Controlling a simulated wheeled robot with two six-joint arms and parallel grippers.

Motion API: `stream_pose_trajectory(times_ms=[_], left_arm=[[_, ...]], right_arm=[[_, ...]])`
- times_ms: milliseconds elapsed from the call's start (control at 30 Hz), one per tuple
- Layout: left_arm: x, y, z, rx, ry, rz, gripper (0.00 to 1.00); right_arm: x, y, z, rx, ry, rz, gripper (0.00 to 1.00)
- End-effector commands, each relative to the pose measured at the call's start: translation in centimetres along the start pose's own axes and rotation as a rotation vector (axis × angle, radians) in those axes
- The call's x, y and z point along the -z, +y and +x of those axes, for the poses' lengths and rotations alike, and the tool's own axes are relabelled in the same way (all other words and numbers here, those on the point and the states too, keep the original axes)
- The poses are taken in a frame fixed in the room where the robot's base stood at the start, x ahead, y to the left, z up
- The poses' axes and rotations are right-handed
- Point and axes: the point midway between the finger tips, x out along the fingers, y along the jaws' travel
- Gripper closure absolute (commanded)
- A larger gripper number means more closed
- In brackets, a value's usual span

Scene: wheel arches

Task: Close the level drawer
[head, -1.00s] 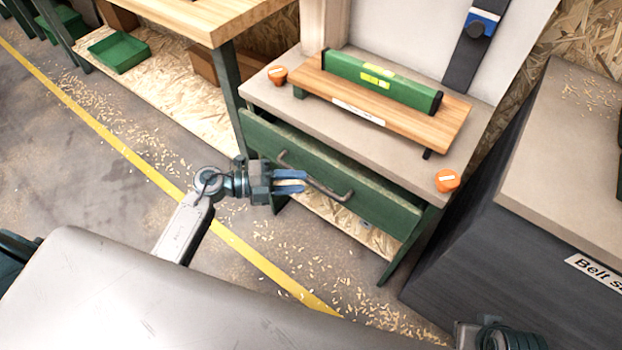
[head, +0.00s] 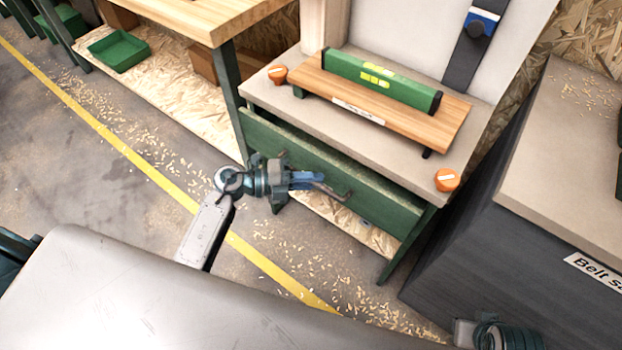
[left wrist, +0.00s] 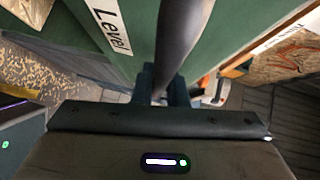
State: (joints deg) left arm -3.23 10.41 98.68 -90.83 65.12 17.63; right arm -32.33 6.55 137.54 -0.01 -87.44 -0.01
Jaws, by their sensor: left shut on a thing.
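The level drawer (head: 375,200) is a green drawer front under a grey worktop and stands slightly out from it. Its "Level" label (left wrist: 108,25) shows in the left wrist view. A dark bar handle (head: 342,195) runs along its front. My left gripper (head: 312,179) is at the handle, with its blue fingers shut on the bar. In the left wrist view the handle (left wrist: 180,40) runs between the fingers, whose tips are partly hidden. Part of my right arm shows at the bottom right of the head view; its fingers are out of sight.
A green spirit level (head: 380,80) lies on a wooden board (head: 420,122) on the worktop (head: 270,97). Orange knobs (head: 447,180) sit near its edge. A dark cabinet (head: 480,255) stands close on the right. The floor to the left (head: 90,190) is open, with scattered shavings.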

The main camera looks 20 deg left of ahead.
Motion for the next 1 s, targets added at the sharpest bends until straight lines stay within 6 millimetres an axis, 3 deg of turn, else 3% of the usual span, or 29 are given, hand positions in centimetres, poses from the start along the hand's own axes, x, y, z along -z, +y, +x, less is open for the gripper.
stream_pose_trajectory(times_ms=[400, 700, 733, 833, 1000], left_arm=[[-3.0, -0.8, 2.9, 0.000, -0.002, 0.000, 1.00], [-3.2, -0.9, 3.1, 0.001, -0.004, 0.002, 1.00], [-3.2, -0.9, 3.1, 0.001, -0.004, 0.002, 0.85], [-3.2, -0.9, 3.1, 0.001, -0.003, 0.001, 0.66], [-3.2, -1.0, 3.1, 0.002, -0.003, 0.002, 0.66]], right_arm=[[-0.7, -0.1, 0.2, 0.001, -0.014, -0.001, 0.64], [-0.7, 0.0, 0.5, 0.000, -0.019, -0.002, 0.64], [-0.7, 0.0, 0.5, -0.001, -0.017, -0.003, 0.64], [-0.6, 0.1, 0.4, -0.001, -0.013, -0.003, 0.64], [0.0, 0.2, 0.3, -0.004, -0.002, -0.004, 0.64]])
